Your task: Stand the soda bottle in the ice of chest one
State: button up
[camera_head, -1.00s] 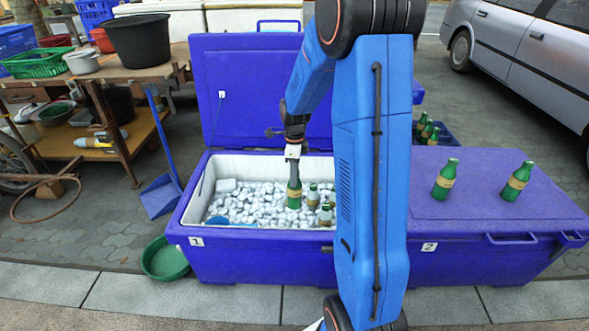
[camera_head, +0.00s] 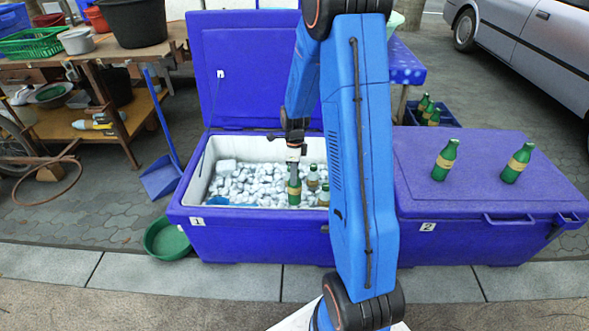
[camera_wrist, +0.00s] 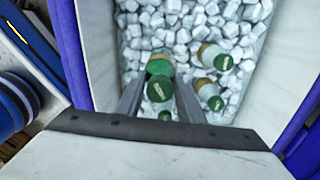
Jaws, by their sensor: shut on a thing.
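The soda bottle (camera_head: 294,191), green with a tan label, is in my gripper (camera_head: 295,160), upright inside the open blue chest one (camera_head: 250,222), marked 1. Its lower end is over or in the white ice (camera_head: 245,180), close to the front wall; I cannot tell if it touches the ice. In the wrist view the bottle (camera_wrist: 159,66) shows between the two fingers of my gripper (camera_wrist: 162,108), which are shut on it.
Other bottles stand in the ice just right of mine (camera_head: 312,178), also in the wrist view (camera_wrist: 223,62). Chest two (camera_head: 480,225) is closed, with two green bottles (camera_head: 445,160) on its lid. The raised lid (camera_head: 245,75) stands behind. Ice left of my gripper is clear of bottles.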

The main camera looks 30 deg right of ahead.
jog(key=shift+f, duration=4.85)
jog(key=o, duration=1.2)
jog(key=shift+c, duration=0.2)
jog(key=shift+o, duration=0.5)
jog(key=o, duration=0.4)
jog(key=shift+c, duration=0.2)
jog(key=shift+r, duration=0.15)
notch_tip(320, 180, up, 27)
